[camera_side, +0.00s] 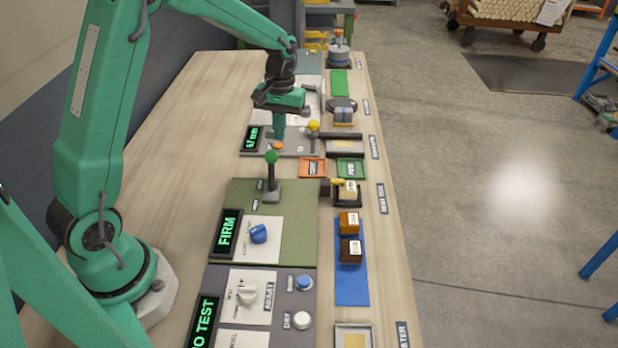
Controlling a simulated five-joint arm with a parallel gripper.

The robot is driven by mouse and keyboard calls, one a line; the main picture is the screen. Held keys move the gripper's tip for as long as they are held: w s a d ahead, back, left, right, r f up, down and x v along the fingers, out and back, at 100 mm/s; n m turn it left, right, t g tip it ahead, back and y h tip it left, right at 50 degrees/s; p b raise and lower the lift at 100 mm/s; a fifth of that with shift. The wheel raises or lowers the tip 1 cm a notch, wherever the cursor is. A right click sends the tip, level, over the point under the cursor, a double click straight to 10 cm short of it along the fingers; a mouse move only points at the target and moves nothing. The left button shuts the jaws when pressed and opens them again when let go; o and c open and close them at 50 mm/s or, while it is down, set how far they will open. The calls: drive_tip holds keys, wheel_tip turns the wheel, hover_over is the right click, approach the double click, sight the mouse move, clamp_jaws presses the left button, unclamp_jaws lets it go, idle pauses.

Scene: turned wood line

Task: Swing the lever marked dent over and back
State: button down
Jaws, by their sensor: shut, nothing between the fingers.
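A lever with a green ball knob (271,157) stands about upright on a dark base on the green panel (292,227). Small dark labels beside it are too small to read surely, so I cannot confirm which says dent. A display (226,233) on the same panel reads FIRM. My gripper (278,137) is shut and empty, pointing down over the grey panel behind the green one. It is close above an orange button (278,147) and apart from the green-knobbed lever; I cannot tell if it touches the button.
A yellow-knobbed handle (313,126) is close right of my gripper. Brown blocks stand on a blue mat (352,287). The table's left side is clear.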

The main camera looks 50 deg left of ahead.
sight(274, 151)
drive_tip(key=shift+s+d+f, duration=0.1)
drive_tip(key=shift+s+d, duration=0.35)
drive_tip(key=shift+s, duration=0.2)
drive_tip(key=shift+s+d+f, duration=0.1)
drive_tip(key=shift+s+d, duration=0.35)
drive_tip(key=shift+s, duration=0.2)
drive_tip(key=shift+s+d+r+t, duration=0.4)
drive_tip(key=shift+t, duration=0.1)
drive_tip(key=shift+s+d+r, duration=0.1)
drive_tip(key=shift+s+d, duration=0.15)
drive_tip(key=shift+s+d+r, duration=0.25)
drive_tip(key=shift+s+d, duration=0.15)
drive_tip(key=s+d, duration=0.3)
drive_tip(key=s, duration=0.1)
drive_tip(key=shift+d+r, duration=0.3)
drive_tip(key=shift+d, duration=0.1)
drive_tip(key=shift+w+r, duration=0.1)
drive_tip(key=shift+r, duration=0.1)
drive_tip(key=shift+r, duration=0.6)
